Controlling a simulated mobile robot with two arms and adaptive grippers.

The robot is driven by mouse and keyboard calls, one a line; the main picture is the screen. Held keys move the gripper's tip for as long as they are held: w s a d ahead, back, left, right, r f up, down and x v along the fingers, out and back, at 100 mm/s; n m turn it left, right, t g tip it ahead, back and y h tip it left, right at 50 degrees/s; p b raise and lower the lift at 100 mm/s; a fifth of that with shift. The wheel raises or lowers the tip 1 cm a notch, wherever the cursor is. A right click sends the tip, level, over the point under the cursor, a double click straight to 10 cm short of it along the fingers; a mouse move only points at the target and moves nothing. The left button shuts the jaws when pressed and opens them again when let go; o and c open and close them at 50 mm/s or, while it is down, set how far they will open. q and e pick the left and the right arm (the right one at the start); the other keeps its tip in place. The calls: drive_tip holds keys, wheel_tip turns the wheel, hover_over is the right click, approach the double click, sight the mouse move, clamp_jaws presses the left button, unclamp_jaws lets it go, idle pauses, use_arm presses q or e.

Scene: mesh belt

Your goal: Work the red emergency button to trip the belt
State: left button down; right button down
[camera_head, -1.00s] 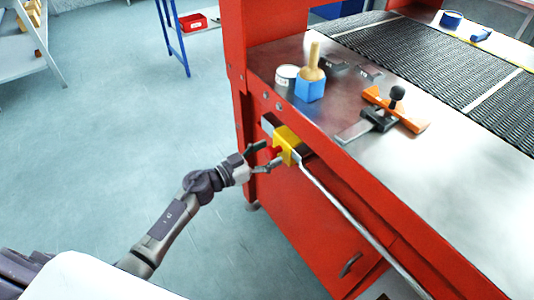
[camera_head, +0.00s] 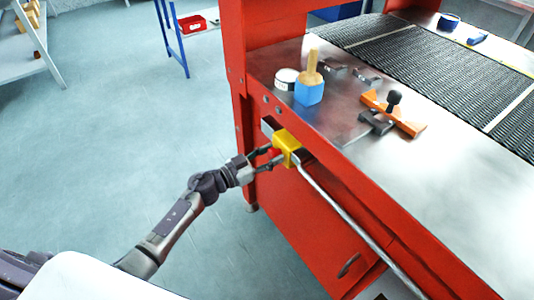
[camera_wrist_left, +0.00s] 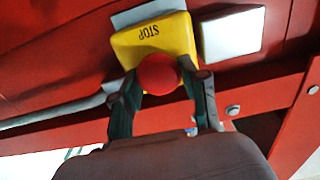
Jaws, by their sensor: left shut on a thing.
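The red emergency button (camera_wrist_left: 157,74) is a round red knob on a yellow box marked STOP (camera_wrist_left: 148,38) in the left wrist view. My left gripper (camera_head: 269,159) is at the box. In the wrist view its two dark fingers (camera_wrist_left: 163,82) are on either side of the button, shut on it. The dark mesh belt (camera_head: 430,75) runs across the machine top. My right gripper is not in view.
A blue block with a wooden handle (camera_head: 309,90), a white round tin (camera_head: 286,79) and an orange piece with a black knob (camera_head: 410,121) are on the metal top. A metal rail (camera_head: 350,215) runs along the front.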

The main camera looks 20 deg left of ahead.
use_arm(q)
drive_tip(key=c, duration=1)
unclamp_jaws()
drive_tip(key=shift+w+r, duration=0.1)
drive_tip(key=o, duration=0.4)
drive_tip(key=shift+w+d, duration=0.1)
drive_tip(key=shift+d, duration=0.05)
drive_tip(key=v, duration=1.2)
